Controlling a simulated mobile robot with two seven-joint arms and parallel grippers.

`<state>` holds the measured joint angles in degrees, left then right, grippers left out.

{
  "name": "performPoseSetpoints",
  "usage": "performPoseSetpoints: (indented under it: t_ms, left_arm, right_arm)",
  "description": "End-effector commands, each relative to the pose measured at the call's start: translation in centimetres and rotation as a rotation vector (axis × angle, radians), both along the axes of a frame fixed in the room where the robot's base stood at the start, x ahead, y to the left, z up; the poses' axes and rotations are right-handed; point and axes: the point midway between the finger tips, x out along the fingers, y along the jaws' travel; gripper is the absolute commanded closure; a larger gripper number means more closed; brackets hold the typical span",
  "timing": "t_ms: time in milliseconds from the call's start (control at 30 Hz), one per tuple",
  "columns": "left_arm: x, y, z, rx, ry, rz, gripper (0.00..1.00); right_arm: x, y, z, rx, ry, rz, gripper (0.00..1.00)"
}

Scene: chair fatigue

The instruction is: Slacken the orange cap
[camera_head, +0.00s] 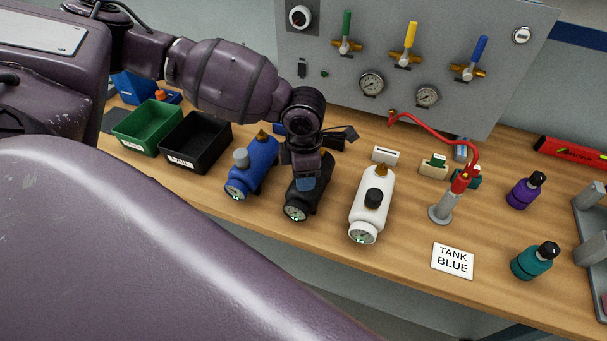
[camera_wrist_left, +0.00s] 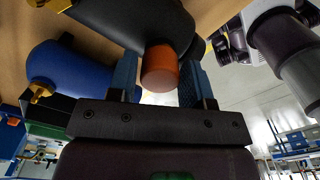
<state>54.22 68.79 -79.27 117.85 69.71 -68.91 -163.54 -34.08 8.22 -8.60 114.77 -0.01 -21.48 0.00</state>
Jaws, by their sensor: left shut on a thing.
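A black tank (camera_head: 297,208) with a gauge at its front end lies on the wooden workbench between a blue tank (camera_head: 250,170) and a white tank (camera_head: 370,205). My left gripper (camera_head: 304,184) comes down over the black tank from above. In the left wrist view, the orange cap (camera_wrist_left: 160,68) stands out from the black tank (camera_wrist_left: 140,22), between the two blue fingers of my left gripper (camera_wrist_left: 160,82), which is shut on it. In the head view the cap is hidden by the gripper. My right gripper is not in view.
Green (camera_head: 148,128) and black (camera_head: 195,140) bins stand left. A "TANK BLUE" card (camera_head: 453,261), a grey stand (camera_head: 444,208) with a red hose, and purple (camera_head: 525,190) and teal (camera_head: 532,261) bottles are right. A valve panel (camera_head: 430,55) stands behind.

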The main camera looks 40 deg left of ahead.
Motion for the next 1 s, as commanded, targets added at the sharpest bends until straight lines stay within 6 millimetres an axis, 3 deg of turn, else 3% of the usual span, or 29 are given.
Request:
performPoseSetpoints:
  t_ms: [833,867,900,1000]
  left_arm:
    - [-0.01,-0.01,0.00,0.000,0.000,0.200,0.62]
    - [-0.01,-0.01,-0.01,0.000,0.000,0.200,0.50]
    - [-0.01,-0.01,-0.01,0.000,0.000,0.200,0.44]
    - [-0.01,0.00,-0.01,0.000,0.000,0.200,0.38]
  right_arm:
    - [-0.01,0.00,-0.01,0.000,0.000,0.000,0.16]
    - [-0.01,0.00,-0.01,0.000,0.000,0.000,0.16]
    - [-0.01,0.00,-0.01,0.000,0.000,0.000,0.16]
    - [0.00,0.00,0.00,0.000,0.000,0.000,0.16]
